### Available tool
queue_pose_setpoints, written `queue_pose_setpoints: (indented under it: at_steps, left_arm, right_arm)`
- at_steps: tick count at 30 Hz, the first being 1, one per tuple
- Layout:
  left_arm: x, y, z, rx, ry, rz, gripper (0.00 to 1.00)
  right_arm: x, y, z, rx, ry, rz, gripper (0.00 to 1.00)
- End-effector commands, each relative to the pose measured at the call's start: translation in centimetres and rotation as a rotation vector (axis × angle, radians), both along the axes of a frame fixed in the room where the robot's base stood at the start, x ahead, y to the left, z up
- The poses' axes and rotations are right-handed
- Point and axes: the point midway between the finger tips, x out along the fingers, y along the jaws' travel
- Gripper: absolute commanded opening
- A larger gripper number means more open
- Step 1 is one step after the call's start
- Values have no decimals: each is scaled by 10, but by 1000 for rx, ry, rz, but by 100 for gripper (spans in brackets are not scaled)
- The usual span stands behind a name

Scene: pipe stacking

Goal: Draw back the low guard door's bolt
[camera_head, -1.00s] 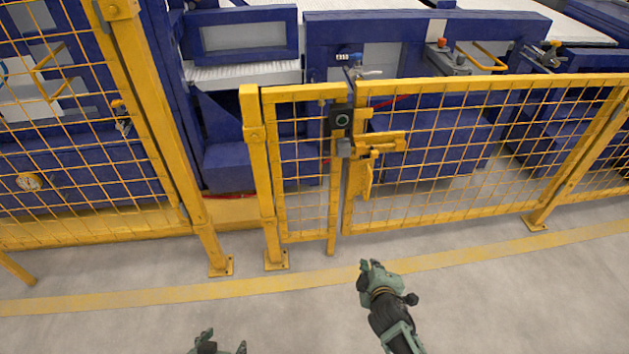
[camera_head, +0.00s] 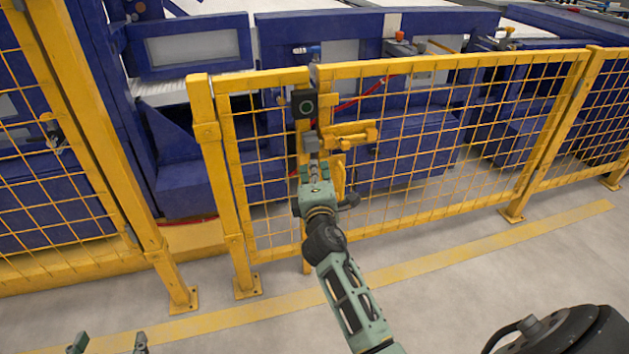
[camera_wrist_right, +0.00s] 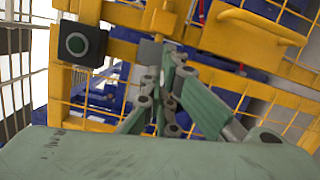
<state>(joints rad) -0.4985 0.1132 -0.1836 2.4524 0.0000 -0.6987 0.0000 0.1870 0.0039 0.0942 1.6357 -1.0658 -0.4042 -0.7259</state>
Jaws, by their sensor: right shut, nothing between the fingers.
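The low guard door (camera_head: 440,67) is a yellow mesh panel and stands in line with its fence. Its yellow bolt (camera_head: 350,134) lies level near the door's left edge, with a grey block (camera_head: 311,143) at its left end. The block also shows in the wrist view (camera_wrist_right: 150,52). My right gripper (camera_head: 316,164) is shut and empty, just below the grey block; whether it touches is unclear. In the wrist view its fingertips (camera_wrist_right: 172,62) are close by the block. My left gripper (camera_head: 108,343) is open and empty at the bottom left, away from the door.
A black box with a round ringed face (camera_head: 303,103) sits above the grey block. A yellow handle plate (camera_head: 338,179) hangs below the bolt, partly behind my right gripper. Blue machines (camera_head: 420,120) stand behind the fence. The floor in front (camera_head: 240,325) is clear.

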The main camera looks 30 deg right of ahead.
Motion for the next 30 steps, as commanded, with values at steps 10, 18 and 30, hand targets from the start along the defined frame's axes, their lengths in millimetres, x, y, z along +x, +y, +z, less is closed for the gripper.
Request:
queue_pose_setpoints:
  at_steps: [10,18,30]
  left_arm:
    - [9,-6,25,-30,-120,-8,58]
    - [6,-4,15,-19,-77,-5,58]
    - [4,-2,10,-11,-44,-3,58]
  right_arm:
    - [32,-41,6,-1,2,-1,0]
    - [28,-56,7,2,0,1,0]
    - [27,-63,7,1,2,0,0]
